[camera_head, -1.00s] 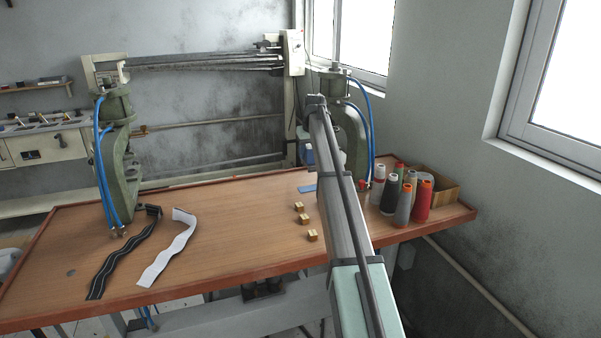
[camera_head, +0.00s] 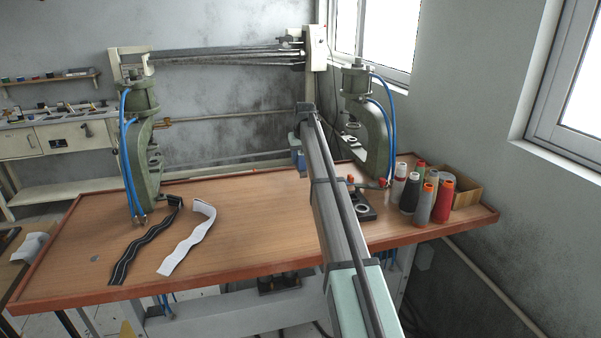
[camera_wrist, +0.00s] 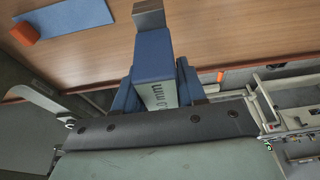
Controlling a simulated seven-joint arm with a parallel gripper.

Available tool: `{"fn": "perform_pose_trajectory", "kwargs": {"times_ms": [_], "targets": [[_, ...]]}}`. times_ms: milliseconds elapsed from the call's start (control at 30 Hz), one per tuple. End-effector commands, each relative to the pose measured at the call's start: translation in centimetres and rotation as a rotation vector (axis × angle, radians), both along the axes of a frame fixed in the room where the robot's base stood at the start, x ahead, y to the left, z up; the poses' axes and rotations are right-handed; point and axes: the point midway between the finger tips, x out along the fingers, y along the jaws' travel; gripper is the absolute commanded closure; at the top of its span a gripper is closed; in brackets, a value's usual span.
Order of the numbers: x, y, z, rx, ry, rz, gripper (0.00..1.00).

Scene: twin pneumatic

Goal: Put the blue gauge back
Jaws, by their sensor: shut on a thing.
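The blue gauge (camera_wrist: 152,58) is in my gripper (camera_wrist: 157,82) in the wrist view. It is a blue block with a metal end and a pale side marked with "mm" print, partly hidden by the jaws. In the head view, my gripper (camera_head: 297,142) shows as a small blue and grey shape at the far end of my arm, above the back of the table. I cannot separate gauge from jaws there. A flat blue pad (camera_wrist: 72,28) lies on the wooden table in the wrist view, away from the gauge.
Green presses stand at left (camera_head: 143,150) and right (camera_head: 370,125). A dark tray with rings (camera_head: 362,208) lies right of my arm, near thread spools (camera_head: 424,200). Black (camera_head: 145,240) and white (camera_head: 190,238) strips lie left. The table (camera_head: 245,215) between is clear.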

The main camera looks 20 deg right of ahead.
Motion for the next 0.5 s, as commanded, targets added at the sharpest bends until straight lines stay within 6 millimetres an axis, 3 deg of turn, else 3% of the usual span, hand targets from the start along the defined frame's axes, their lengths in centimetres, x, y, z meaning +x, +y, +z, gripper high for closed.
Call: {"fn": "perform_pose_trajectory", "kwargs": {"times_ms": [500], "targets": [[0.0, 0.0, -5.2, 0.0, 0.0, 0.001, 1.0]]}}
